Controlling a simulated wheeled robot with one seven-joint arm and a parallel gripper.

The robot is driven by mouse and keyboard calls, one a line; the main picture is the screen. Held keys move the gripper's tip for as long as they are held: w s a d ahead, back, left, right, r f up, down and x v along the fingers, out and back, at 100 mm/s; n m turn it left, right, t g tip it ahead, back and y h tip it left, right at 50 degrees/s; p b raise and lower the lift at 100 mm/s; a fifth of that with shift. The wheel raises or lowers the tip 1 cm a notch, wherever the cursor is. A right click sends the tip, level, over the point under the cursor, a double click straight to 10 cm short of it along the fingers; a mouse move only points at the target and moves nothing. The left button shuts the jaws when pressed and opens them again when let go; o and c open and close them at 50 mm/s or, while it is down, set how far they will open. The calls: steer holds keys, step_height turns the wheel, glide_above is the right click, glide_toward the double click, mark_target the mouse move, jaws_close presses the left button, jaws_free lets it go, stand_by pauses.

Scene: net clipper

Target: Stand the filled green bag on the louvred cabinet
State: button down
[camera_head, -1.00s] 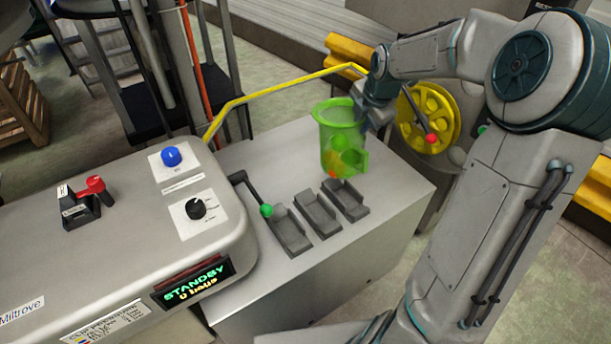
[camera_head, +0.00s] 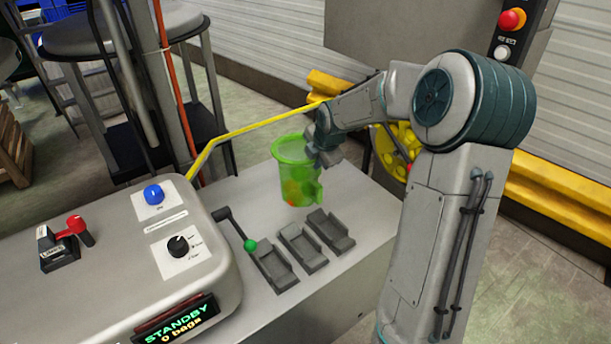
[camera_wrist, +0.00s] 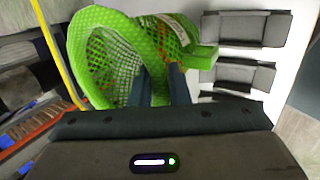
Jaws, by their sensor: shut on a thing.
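The green bag (camera_head: 290,168) is a bright see-through green in the head view, with orange and yellow-green contents showing through. It is roughly upright over the far part of the grey machine top (camera_head: 232,196); whether it touches that top I cannot tell. My gripper (camera_head: 322,158) is shut on its right side near the rim. In the wrist view the bag (camera_wrist: 105,55) shows green netting and a broad rim, with my gripper's two dark fingers (camera_wrist: 160,88) against it. No louvred cabinet can be made out with certainty; pale slatted panels (camera_head: 575,120) stand behind at the right.
Several dark grey trays (camera_head: 300,245) and a green-knobbed lever (camera_head: 250,245) lie in front of the bag. A yellow bar (camera_head: 250,127) runs behind it, and a yellow wheel (camera_head: 390,150) is to its right. The control housing (camera_head: 120,270) reads STANDBY, 0 bags.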

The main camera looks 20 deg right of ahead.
mark_target(302, 174)
steer(key=w+a+f, duration=0.2)
steer(key=a, duration=0.1)
steer(key=shift+w+a+f, duration=0.2)
steer(key=shift+w+a, duration=0.05)
step_height(302, 174, down, 4)
steer(key=shift+f, duration=0.1)
steer(key=c, duration=1.4)
jaws_free()
steer(key=shift+s, duration=0.1)
